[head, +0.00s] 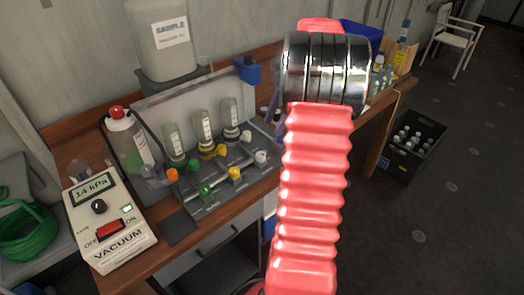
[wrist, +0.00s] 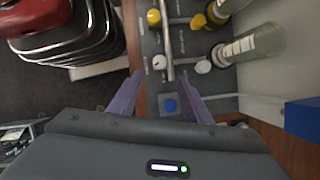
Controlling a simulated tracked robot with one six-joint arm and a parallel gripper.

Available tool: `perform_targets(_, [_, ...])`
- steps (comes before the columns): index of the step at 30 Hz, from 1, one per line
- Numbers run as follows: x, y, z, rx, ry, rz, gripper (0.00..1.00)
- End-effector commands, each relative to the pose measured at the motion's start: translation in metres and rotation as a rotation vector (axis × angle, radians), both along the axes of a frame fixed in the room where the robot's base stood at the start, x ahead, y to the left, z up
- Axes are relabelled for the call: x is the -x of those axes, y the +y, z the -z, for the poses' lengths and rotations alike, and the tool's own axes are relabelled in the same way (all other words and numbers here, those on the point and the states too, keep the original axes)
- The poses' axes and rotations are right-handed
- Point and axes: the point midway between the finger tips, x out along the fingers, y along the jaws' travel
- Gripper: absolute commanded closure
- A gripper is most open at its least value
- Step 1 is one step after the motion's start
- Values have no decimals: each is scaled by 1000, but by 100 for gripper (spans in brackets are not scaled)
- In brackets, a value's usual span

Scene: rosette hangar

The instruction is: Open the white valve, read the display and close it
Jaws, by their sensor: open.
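The valve panel (head: 215,205) has white knobs at its right end, one in front (head: 260,156) and one nearer the bottles (head: 245,136). In the wrist view, the front white knob (wrist: 159,61) lies between and just beyond the tips of my gripper (wrist: 159,75). The other white knob (wrist: 203,66) is outside the right finger. My purple fingers are apart, with nothing gripped; contact with a knob cannot be told. The head view mostly hides the gripper behind my arm. The display (head: 94,188) on the vacuum box (head: 112,225) appears to read 14 kPa.
Yellow knobs (wrist: 153,17) and glass bottles (head: 203,132) stand close by. A red-capped bottle (head: 128,145) is at the left. A black crate (head: 410,145) stands on the floor at the right.

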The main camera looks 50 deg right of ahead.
Motion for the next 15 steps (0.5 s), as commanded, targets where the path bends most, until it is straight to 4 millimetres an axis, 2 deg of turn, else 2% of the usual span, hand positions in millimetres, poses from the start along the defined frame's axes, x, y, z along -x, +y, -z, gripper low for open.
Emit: perform_targets(15, [-10, 29, 74, -2, 2, -1, 56])
